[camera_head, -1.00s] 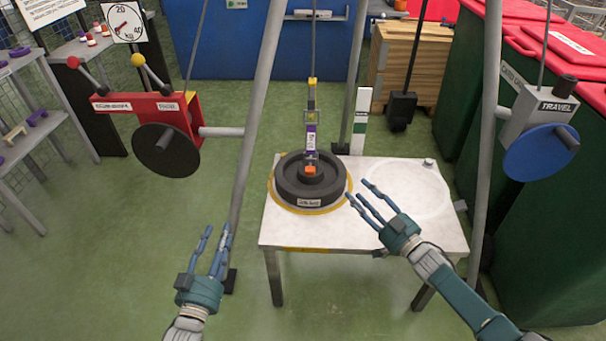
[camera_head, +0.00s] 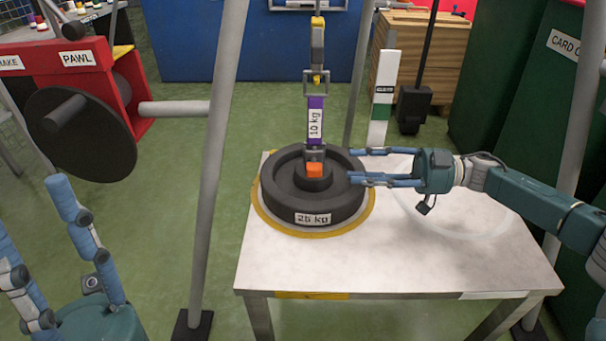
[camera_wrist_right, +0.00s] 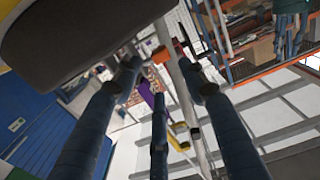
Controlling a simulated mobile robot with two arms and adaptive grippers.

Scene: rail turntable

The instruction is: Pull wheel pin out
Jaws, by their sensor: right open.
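A dark round wheel (camera_head: 335,206) labelled 25 kg lies flat on the white table (camera_head: 290,262). An orange block, apparently the wheel pin (camera_head: 314,169), sits at its hub, below a hanging purple bar (camera_head: 316,122) labelled 10 kg. My right gripper (camera_head: 354,165) is open and empty, with its fingertips at the wheel's right rim, pointing left toward the pin. I cannot tell if they touch the rim. In the right wrist view the orange pin (camera_wrist_right: 160,55) shows between the spread fingers. My left gripper (camera_head: 40,225) is open and empty at the lower left.
A grey slanted pole (camera_head: 214,150) stands left of the table, near a red winch housing (camera_head: 55,70) with a black drum. A white and green post (camera_head: 383,95) stands behind the wheel. The table's right part is clear.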

